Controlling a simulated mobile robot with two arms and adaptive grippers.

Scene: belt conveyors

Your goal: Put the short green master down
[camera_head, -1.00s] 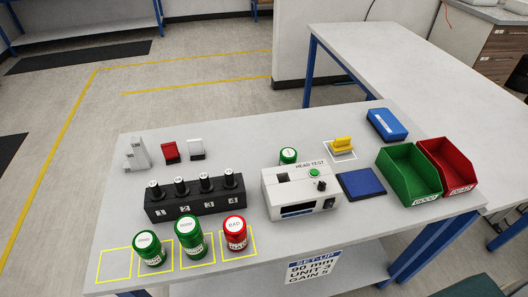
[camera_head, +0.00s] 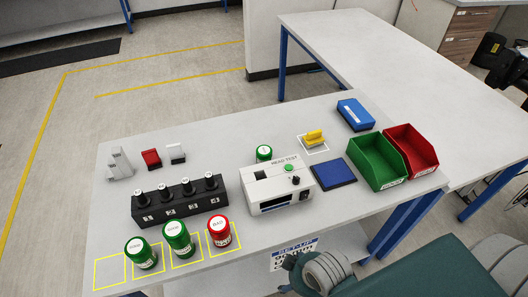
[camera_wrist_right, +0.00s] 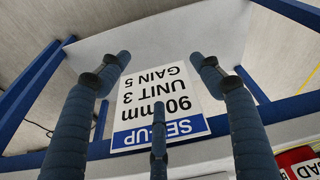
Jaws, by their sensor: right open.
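Two green-lidded cylinders stand upright in yellow squares at the table's front edge: a shorter-looking one on the left (camera_head: 141,254) and a taller one (camera_head: 178,241) beside it. A red cylinder (camera_head: 219,233) stands in the square to their right. Another green-topped cylinder (camera_head: 264,153) stands behind the head test unit (camera_head: 277,190), which hides most of it. I cannot tell for sure which is the short master. My right gripper (camera_wrist_right: 168,62) is open and empty, facing the set-up sign below the table edge. My left gripper is not in view.
The leftmost yellow square (camera_head: 123,271) is empty. A black rack (camera_head: 180,203) with several numbered posts stands behind the cylinders. A blue pad (camera_head: 334,173), a green bin (camera_head: 377,162) and a red bin (camera_head: 411,152) stand to the right. The set-up sign (camera_wrist_right: 160,105) hangs at the front.

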